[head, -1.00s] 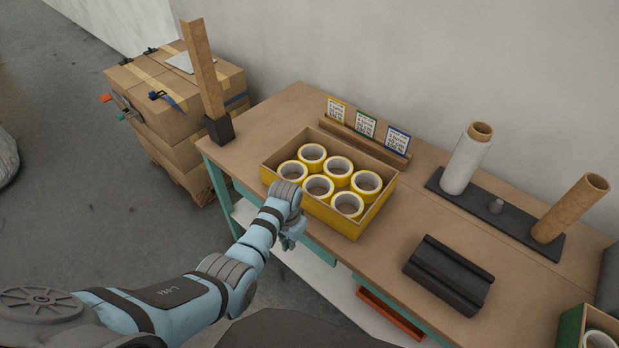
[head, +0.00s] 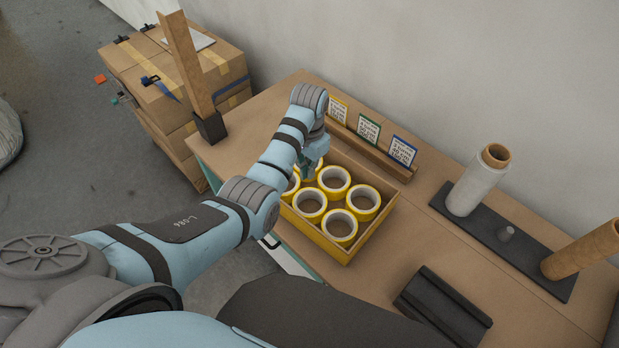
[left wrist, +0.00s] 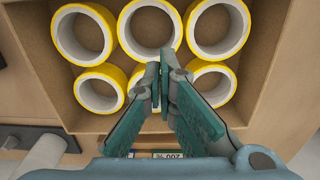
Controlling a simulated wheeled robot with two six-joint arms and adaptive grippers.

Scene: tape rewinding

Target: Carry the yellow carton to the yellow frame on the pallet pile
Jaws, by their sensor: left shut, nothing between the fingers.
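The yellow carton (head: 314,235) is an open box with a yellow front, standing on the workbench. It holds several yellow tape rolls, and in the left wrist view its brown inner wall (left wrist: 268,75) shows around them. My left gripper (head: 311,168) is over the carton's back left part and hides some rolls. In the left wrist view the gripper (left wrist: 158,86) points down at the rolls with its fingertips together and nothing between them. A pile of brown cartons (head: 212,72) stands beyond the bench at the left. I cannot make out a yellow frame on it. My right gripper is out of view.
A brown post (head: 188,70) stands at the bench's left end. Behind the carton is a rail with three cards (head: 369,129). Film and cardboard rolls (head: 478,182) stand on a dark base at the right. A black block (head: 443,307) lies in front.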

